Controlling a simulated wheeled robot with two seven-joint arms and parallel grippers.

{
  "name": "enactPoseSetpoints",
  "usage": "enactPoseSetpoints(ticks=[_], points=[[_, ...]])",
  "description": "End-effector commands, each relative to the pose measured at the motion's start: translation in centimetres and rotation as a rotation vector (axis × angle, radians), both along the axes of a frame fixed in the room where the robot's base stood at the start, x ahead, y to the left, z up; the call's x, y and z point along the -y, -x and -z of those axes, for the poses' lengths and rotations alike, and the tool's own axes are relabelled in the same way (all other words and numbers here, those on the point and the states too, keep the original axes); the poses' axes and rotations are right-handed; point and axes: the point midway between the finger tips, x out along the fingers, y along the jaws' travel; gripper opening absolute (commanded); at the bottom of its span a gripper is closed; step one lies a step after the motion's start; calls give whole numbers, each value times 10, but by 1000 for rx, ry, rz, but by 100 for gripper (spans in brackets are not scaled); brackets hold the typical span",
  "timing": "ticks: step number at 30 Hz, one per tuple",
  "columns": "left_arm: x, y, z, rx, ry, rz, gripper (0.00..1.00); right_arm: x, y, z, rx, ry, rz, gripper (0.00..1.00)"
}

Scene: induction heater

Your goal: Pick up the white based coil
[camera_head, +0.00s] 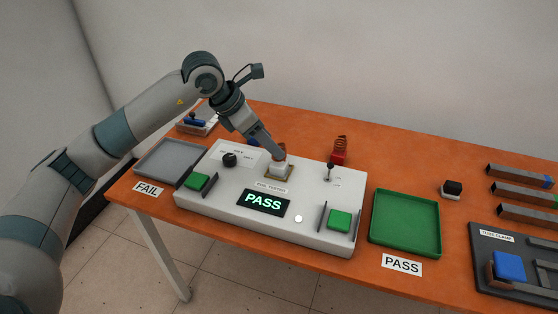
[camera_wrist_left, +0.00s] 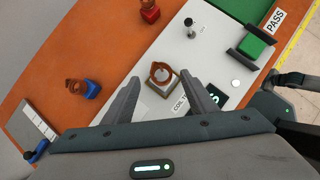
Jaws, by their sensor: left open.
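The white based coil stands upright on the socket of the coil tester; its white base (camera_head: 279,168) shows just below my left gripper (camera_head: 277,157) in the head view. In the left wrist view its copper coil (camera_wrist_left: 160,73) shows beyond and between the fingertips. My left gripper is open, with its two fingers (camera_wrist_left: 163,95) apart and nothing held between them. The fingers partly hide the coil in the head view. A dark part with a small green light at the right edge of the left wrist view seems to be my right gripper; its jaws cannot be made out.
The white coil tester (camera_head: 230,202) displays PASS. A red-based coil (camera_head: 339,150) and a blue-based coil (camera_wrist_left: 84,88) stand behind it. A grey FAIL tray (camera_head: 170,159) lies left, a green PASS tray (camera_head: 405,223) right. A black knob (camera_head: 229,159) and small lever (camera_head: 329,172) stick up.

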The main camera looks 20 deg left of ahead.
Motion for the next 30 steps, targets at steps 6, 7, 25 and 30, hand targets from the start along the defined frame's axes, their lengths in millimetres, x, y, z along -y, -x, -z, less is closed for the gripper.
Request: enactPoseSetpoints(ticks=[6, 7, 25, 30], points=[[12, -7, 16, -5, 2, 0, 52, -10, -9, -8, 63, -17, -8, 0], [14, -8, 19, -4, 1, 0, 52, -11, -10, -10, 74, -20, -10, 0], [22, -17, 40, -1, 1, 1, 52, -17, -15, -12, 112, -32, -14, 0], [22, -17, 40, 0, 0, 0, 40, -17, -15, -12, 112, -32, -14, 0]])
